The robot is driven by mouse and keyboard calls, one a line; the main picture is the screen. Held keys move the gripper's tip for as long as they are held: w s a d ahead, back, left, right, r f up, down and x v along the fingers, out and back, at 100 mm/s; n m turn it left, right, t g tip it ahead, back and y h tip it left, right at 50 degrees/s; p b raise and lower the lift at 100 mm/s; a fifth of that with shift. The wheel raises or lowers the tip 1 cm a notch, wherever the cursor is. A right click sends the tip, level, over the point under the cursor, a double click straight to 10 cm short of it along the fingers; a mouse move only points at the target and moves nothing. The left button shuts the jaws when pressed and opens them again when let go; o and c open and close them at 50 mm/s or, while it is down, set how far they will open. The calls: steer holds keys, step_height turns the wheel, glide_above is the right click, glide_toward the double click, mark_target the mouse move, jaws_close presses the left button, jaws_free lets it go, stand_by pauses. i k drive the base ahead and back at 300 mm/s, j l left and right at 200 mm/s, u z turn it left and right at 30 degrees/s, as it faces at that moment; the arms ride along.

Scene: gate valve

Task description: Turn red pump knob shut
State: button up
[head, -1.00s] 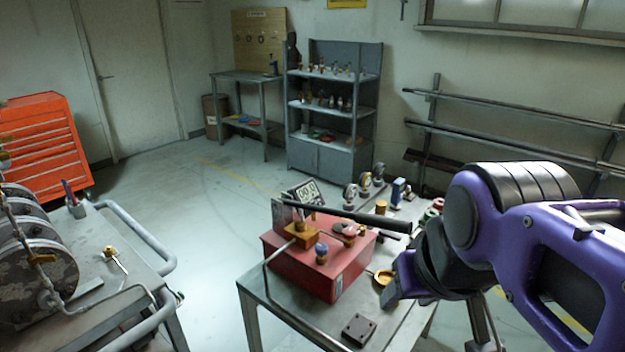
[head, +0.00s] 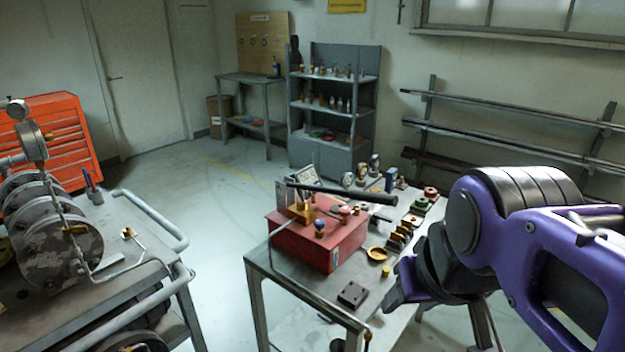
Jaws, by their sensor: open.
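The red pump (head: 303,252) is a red box on the metal table, with a brass block and a long black lever (head: 340,194) on top. A small red knob (head: 345,210) sits on its top under the lever, and a blue knob (head: 319,225) sits nearer the front edge. My gripper (head: 394,294) is at the end of my purple arm, in front and to the right of the pump. It is apart from the pump and knobs. It is open; its fingers are seen from the side, and nothing shows between them.
The metal table (head: 310,308) also bears a yellow dish (head: 377,254), a dark block (head: 353,293), gauges and several coloured parts along its right side. A cart (head: 60,310) with round grey metal drums stands at left. Clear floor lies between cart and table.

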mark_target(345, 211)
steer(key=k+u, duration=0.1)
steer(key=u, duration=0.35)
steer(key=k+u, duration=0.15)
steer(key=u, duration=0.3)
steer(key=l+u, duration=0.15)
steer(key=u, duration=0.2)
steer(key=l+u, duration=0.2)
steer(key=u, duration=0.15)
steer(key=l, duration=1.7)
